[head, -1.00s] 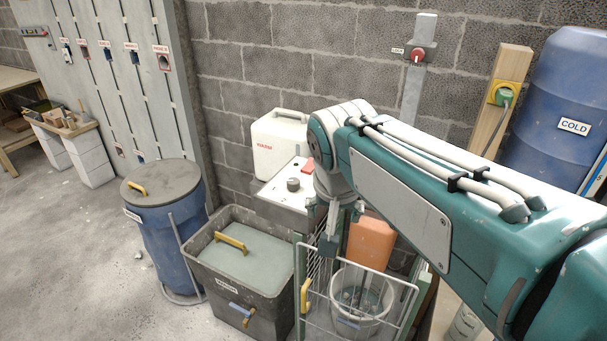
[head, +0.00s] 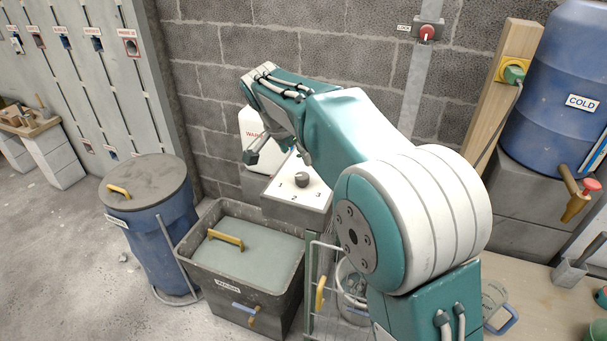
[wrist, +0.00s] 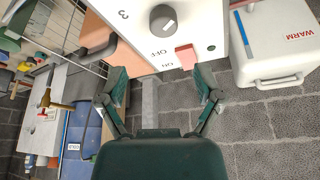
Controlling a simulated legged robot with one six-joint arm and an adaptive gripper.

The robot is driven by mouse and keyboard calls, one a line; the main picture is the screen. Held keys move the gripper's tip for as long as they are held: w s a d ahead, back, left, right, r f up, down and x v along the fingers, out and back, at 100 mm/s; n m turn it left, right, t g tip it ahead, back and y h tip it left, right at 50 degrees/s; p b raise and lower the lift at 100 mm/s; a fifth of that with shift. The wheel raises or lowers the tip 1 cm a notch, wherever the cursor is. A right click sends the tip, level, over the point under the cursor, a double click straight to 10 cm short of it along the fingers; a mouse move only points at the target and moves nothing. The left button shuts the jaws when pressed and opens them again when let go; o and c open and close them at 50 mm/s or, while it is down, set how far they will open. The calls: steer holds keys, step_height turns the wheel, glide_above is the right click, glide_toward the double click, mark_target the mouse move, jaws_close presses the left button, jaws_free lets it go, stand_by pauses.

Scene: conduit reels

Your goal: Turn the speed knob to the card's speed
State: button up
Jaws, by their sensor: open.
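The speed knob (head: 305,176), dark and round, sits on a white sloped panel (head: 318,198) marked 1, 2 and 3. In the wrist view the knob (wrist: 163,18) is near the top edge with a white mark on its lower right. A red switch (wrist: 186,57) lies beside it, with OFF and ON printed on the panel. My gripper (wrist: 163,86) is open and empty, its fingers apart, below the panel's edge in the picture and clear of the knob. In the head view my arm partly hides the gripper. I cannot make out a speed card.
A white WARM container (wrist: 283,45) stands beside the panel. A dark bin (head: 219,298) with a grey-green lid and a blue barrel (head: 160,232) stand in front. A wire basket (head: 323,248) holds a bucket. A blue COLD tank (head: 555,120) is at right.

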mark_target(301, 176)
steer(key=x, duration=0.3)
steer(key=shift+d+f, duration=0.3)
steer(key=shift+d, duration=0.1)
steer(key=f, duration=0.1)
steer(key=w+a+f, duration=0.1)
steer(key=f, duration=0.2)
steer(key=shift+w+a+f, duration=0.15)
steer(key=shift+w+f, duration=0.1)
steer(key=shift+f, duration=0.25)
steer(key=shift+d, duration=1)
steer(key=shift+a, duration=0.15)
steer(key=c, duration=0.9)
steer(key=shift+a+f, duration=0.1)
steer(key=shift+a, duration=0.15)
steer(key=shift+c, duration=1.3)
